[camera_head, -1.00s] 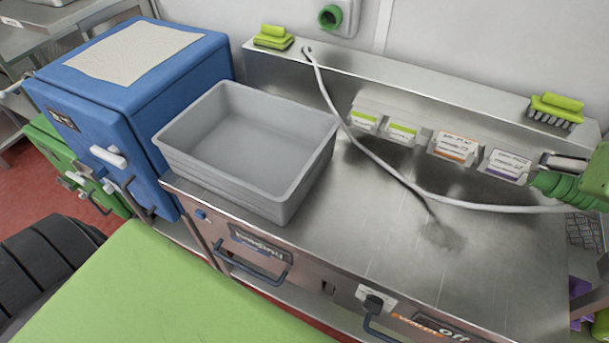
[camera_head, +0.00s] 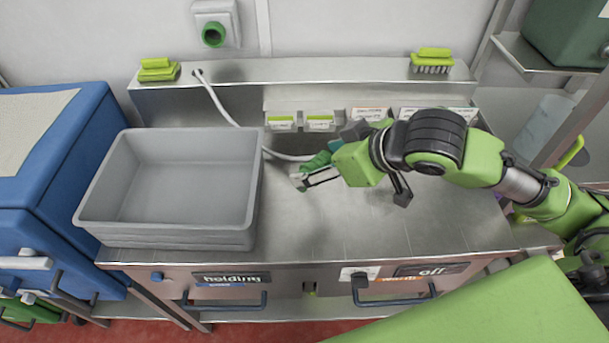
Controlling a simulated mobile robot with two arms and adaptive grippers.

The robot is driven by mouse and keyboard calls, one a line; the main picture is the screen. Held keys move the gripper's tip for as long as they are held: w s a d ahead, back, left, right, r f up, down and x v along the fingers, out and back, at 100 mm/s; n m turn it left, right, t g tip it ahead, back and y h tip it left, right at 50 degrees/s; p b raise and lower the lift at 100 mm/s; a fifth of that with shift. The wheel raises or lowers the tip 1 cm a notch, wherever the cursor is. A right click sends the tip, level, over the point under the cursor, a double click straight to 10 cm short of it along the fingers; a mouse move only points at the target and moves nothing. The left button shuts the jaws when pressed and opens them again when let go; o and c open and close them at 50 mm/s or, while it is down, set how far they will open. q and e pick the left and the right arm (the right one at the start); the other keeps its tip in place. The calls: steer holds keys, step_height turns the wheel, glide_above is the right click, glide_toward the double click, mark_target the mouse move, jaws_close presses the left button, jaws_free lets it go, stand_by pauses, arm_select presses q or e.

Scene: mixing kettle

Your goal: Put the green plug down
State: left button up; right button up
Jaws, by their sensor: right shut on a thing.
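The green plug (camera_head: 317,161) is a ribbed green piece on the end of a white cable (camera_head: 217,103). My right gripper (camera_head: 308,178) is shut on it, above the steel worktop (camera_head: 345,220), just right of the grey tub. The gripper and my arm hide part of the plug, and I cannot tell whether it touches the worktop. My left gripper is out of view.
A grey tub (camera_head: 90,213) stands on the left of the worktop, beside a blue cabinet (camera_head: 75,170). Small labelled boxes (camera_head: 320,123) line the back. Brushes (camera_head: 432,62) lie on the ledge. A green-ringed wall socket (camera_head: 213,34) is above. The front worktop is clear.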

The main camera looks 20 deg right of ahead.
steer(key=w+f, duration=0.3)
steer(key=w, duration=0.1)
steer(key=w+f+p, duration=0.1)
steer(key=w+f, duration=0.2)
steer(key=w, duration=0.1)
steer(key=w+f+p, duration=0.1)
steer(key=w+f, duration=0.2)
steer(key=w, duration=0.1)
steer(key=shift+w+a, duration=0.35)
steer(key=shift+w, duration=0.05)
steer(key=f+p, duration=0.1)
steer(key=f, duration=0.2)
steer(key=shift+w+p, duration=0.2)
steer(key=shift+p, duration=0.2)
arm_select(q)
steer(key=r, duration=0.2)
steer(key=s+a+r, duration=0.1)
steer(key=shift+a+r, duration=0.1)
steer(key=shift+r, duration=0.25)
arm_select(e)
steer(key=shift+f, duration=0.35)
steer(key=shift+f, duration=0.15)
steer(key=o, duration=1.6)
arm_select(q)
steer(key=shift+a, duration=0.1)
